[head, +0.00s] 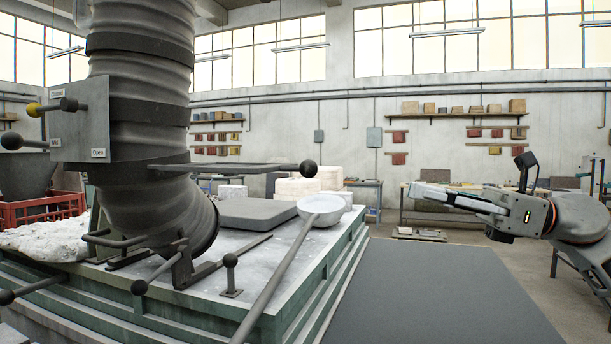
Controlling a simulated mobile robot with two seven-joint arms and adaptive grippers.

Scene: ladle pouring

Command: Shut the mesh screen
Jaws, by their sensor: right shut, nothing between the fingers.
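A flat dark panel (215,167) sticks out level from the right side of the thick dark pipe (140,120), with a black ball knob (307,168) at its right end. It may be the mesh screen, but I see it nearly edge-on and cannot make out any mesh. My right gripper (412,190) is shut and empty, in the air at the right, pointing left. It is well apart from the panel and the knob. My left gripper is not in view.
A long-handled ladle (320,208) leans over the front of the green-sided bench (330,270). A small ball-topped post (230,275) stands on the bench. The dark floor mat (430,300) is clear.

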